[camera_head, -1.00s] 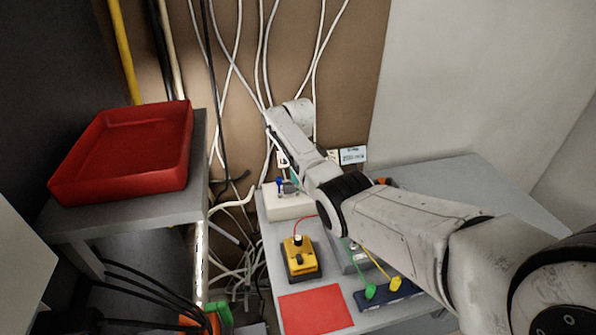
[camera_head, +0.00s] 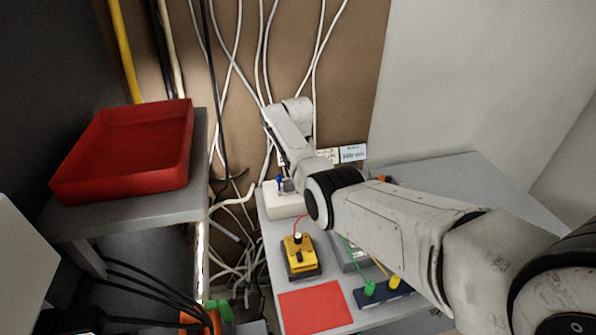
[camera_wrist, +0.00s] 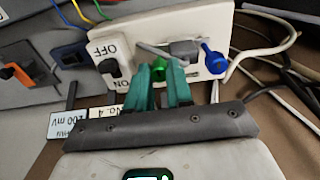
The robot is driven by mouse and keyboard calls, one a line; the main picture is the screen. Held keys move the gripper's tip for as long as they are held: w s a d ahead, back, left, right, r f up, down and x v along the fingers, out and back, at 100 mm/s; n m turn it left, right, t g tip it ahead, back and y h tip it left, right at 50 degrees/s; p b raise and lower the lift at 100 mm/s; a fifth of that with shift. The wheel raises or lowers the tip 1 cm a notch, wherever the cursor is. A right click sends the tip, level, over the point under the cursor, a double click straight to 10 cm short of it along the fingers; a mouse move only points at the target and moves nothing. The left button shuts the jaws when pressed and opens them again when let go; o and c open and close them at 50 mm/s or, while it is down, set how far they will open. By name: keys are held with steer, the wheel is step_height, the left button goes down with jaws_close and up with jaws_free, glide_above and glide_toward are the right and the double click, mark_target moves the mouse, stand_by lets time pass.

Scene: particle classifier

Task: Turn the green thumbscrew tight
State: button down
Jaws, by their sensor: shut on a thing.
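The white box (camera_wrist: 190,30) carries a blue thumbscrew (camera_wrist: 213,60), a grey connector (camera_wrist: 184,50) and a green thumbscrew (camera_wrist: 157,65). My gripper (camera_wrist: 163,72) has its teal fingers closed around the green thumbscrew, whose head is partly hidden between them. In the head view the white box (camera_head: 285,204) stands at the table's back left corner with the blue thumbscrew (camera_head: 280,182) upright on it. There my arm hides the green thumbscrew and my fingers.
A black OFF/ON switch (camera_wrist: 114,68) is on the box beside my fingers. A yellow device (camera_head: 299,253) and a red mat (camera_head: 314,306) lie nearer on the table. A red tray (camera_head: 125,152) sits on the left shelf. Loose cables hang behind.

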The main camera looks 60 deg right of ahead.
steer(key=shift+m, duration=0.4)
steer(key=c, duration=1)
jaws_free()
step_height(320, 180, up, 11)
steer(key=b, duration=0.1)
steer(key=shift+s+a+f, duration=0.1)
steer(key=shift+f, duration=0.05)
